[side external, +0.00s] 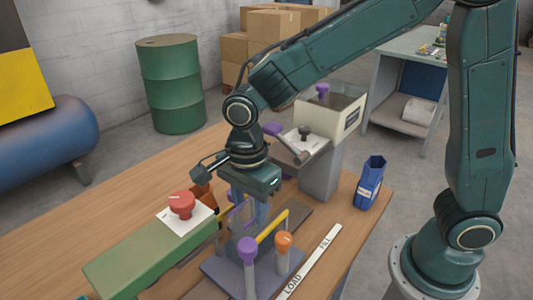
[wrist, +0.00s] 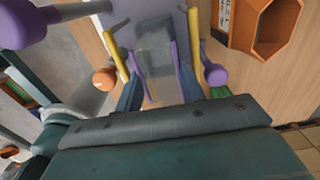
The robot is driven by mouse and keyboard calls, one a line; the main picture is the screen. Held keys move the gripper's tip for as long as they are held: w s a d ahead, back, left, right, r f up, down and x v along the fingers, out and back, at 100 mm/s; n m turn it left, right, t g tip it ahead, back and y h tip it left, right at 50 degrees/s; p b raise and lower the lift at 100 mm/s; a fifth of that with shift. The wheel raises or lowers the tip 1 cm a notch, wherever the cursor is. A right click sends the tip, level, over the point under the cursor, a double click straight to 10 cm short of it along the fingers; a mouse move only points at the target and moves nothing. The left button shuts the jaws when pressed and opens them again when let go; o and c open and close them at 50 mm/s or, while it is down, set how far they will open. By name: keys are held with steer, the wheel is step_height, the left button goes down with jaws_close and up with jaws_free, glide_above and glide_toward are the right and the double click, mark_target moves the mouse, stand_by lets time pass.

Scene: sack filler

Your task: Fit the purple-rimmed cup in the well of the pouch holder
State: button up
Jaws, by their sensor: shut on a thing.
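The purple-rimmed cup, clear-walled (wrist: 155,62), shows between my fingers in the wrist view. Its purple rim (wrist: 134,72) runs down both sides. My gripper (side external: 250,215) points down and is shut on the cup; its blue fingers also show in the wrist view (wrist: 159,90). The pouch holder (side external: 222,270) has a purple base, a yellow rail (side external: 271,226), a purple-knobbed post (side external: 247,250) and an orange-knobbed post (side external: 284,242). The cup is over the holder, between its two yellow rails in the wrist view. The gripper hides most of the well, so I cannot tell how deep the cup sits.
A green block with a red button (side external: 181,204) stands to the left. An orange bin (wrist: 276,24) is close beside the holder. A blue bin (side external: 370,182) stands at the right, near the LOAD/FILL strip (side external: 312,262). A grey machine (side external: 322,150) stands behind. The table's left part is clear.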

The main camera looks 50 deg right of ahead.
steer(key=shift+f, duration=1.1)
steer(key=o, duration=1.3)
step_height(320, 180, up, 14)
steer(key=shift+f, duration=0.1)
